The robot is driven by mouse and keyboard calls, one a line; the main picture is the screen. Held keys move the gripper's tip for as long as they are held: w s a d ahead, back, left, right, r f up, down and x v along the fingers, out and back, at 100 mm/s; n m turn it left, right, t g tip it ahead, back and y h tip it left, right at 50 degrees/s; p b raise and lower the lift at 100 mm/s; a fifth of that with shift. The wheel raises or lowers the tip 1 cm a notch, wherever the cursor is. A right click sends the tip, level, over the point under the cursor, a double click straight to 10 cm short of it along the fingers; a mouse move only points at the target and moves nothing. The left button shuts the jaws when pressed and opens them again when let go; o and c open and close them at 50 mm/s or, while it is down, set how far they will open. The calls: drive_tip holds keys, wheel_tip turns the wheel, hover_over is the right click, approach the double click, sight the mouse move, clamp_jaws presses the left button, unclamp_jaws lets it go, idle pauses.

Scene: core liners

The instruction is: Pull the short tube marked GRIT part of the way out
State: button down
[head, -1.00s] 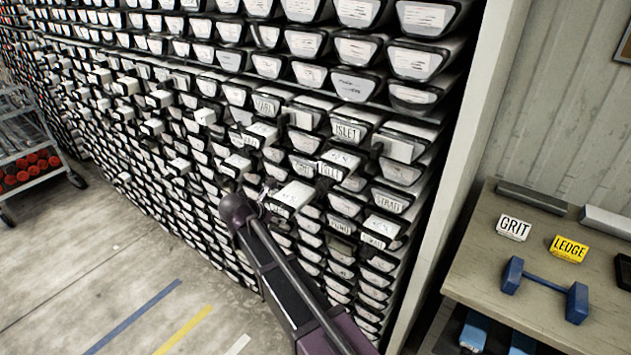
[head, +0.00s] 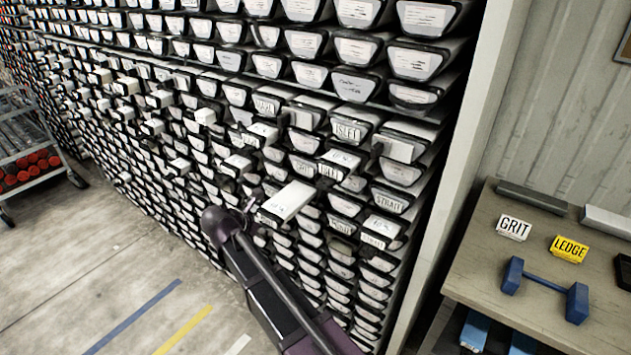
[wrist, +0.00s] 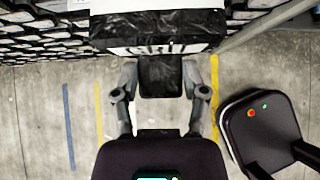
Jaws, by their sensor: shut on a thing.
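The short tube (head: 287,201) in my grip has a white top and a black front end. It sticks out of the rack towards me in the head view. In the wrist view the tube (wrist: 158,33) is at the top, with a white label that is foreshortened and only partly readable, seemingly GRIT. My gripper (wrist: 160,76) is shut on the dark front part of the tube, with a finger on each side. In the head view my gripper (head: 250,212) is at the tube's front end, partly hidden by my wrist.
Other tubes stick out close around, including one marked ISLET (head: 347,131) and one marked STRAIT (head: 389,203). A bench (head: 480,270) at the right holds a GRIT sign (head: 513,227), a yellow LEDGE sign (head: 569,248) and a blue dumbbell (head: 545,289). Floor is open at left.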

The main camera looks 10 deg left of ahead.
drive_tip(key=shift+s+a, duration=0.35)
drive_tip(key=shift+s, duration=0.45)
drive_tip(key=shift+s+a, duration=0.3)
drive_tip(key=shift+s, duration=0.5)
drive_tip(key=shift+s+a, duration=0.35)
drive_tip(key=shift+s, duration=0.45)
drive_tip(key=shift+c, duration=0.2)
unclamp_jaws()
